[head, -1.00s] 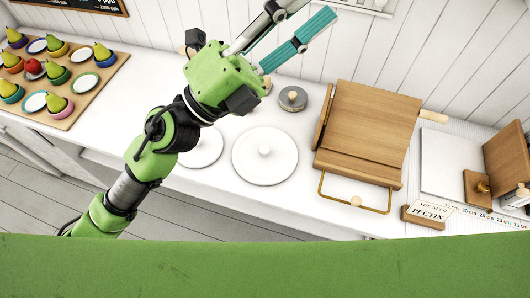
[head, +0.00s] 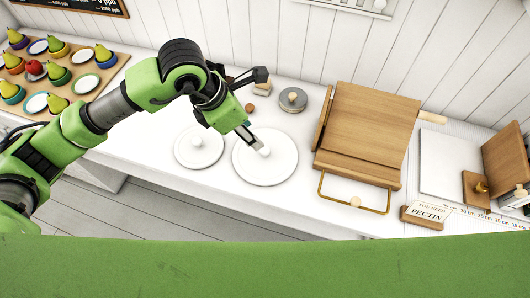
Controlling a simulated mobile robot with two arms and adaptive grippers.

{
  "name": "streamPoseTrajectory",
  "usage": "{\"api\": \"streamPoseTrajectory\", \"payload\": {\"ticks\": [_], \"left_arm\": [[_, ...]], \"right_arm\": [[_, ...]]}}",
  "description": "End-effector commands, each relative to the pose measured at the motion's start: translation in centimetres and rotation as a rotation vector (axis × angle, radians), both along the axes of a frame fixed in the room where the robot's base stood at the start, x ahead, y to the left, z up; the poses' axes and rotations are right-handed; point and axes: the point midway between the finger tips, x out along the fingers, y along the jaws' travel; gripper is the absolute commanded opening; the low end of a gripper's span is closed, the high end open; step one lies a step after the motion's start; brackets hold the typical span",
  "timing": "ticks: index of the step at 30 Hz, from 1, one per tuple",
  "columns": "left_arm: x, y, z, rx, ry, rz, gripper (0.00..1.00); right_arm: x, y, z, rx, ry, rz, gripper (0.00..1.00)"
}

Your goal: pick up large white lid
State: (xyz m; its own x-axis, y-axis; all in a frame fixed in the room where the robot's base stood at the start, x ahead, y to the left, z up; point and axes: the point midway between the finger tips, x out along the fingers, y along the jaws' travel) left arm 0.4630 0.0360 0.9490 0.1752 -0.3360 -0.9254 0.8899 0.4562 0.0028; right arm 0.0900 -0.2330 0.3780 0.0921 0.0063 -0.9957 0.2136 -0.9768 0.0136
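The large white lid (head: 268,172) lies flat on the white counter. It is round, with a small white knob (head: 264,152) at its middle. My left gripper (head: 257,143) comes in from the upper left and points down at the lid, its tip right at the knob and partly over it. I see the fingers nearly edge-on, so I cannot tell whether they are open or shut, or whether they touch the knob. The lid looks flat on the counter. A smaller white lid (head: 199,150) with a knob lies just to its left. My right gripper is not in view.
A wooden press-like box (head: 367,135) with a brass handle stands close to the right. A grey round weight (head: 293,98) sits behind the lid. A wooden tray (head: 100,88) with pears and plates is at the far left. The counter in front of the lid is clear.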

Motion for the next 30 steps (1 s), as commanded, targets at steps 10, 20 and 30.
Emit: {"api": "streamPoseTrajectory", "payload": {"ticks": [10,20,30], "left_arm": [[0.7,-1.8,-4.5,-0.004,0.002,-0.002,0.4],[1.2,-2.8,-8.2,-0.004,0.005,-0.001,0.4],[1.4,-3.3,-9.6,-0.004,0.0,-0.003,0.4]], "right_arm": [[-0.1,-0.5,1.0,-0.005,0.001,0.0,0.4],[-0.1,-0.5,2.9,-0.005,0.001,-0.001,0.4],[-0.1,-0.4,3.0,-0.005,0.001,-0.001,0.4]]}}
